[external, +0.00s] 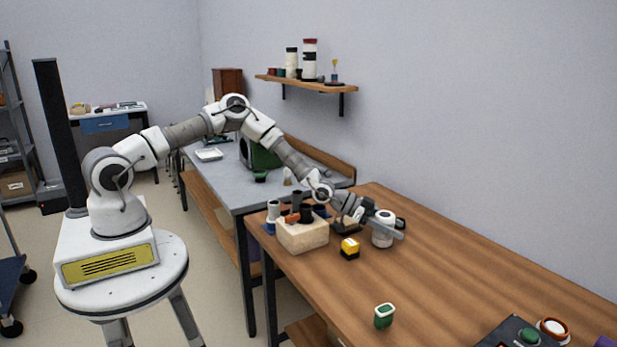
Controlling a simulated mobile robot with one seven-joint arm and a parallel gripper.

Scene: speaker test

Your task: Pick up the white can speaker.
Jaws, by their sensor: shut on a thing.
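The white can speaker (382,240) is a small white cylinder near the back edge of the wooden table (460,250). My gripper (383,227) reaches it from the left, with its grey fingers at the can's upper part. The gripper is shut on the can, and a finger passes in front of it and hides some of its side. The can looks upright. I cannot tell whether its base touches the table.
A pale block (302,236) holding dark cylinders stands left of the can. A yellow and black item (349,249) sits close by, and a green item (384,316) is nearer the front. A dark panel (515,334) with buttons lies front right. The table's middle is clear.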

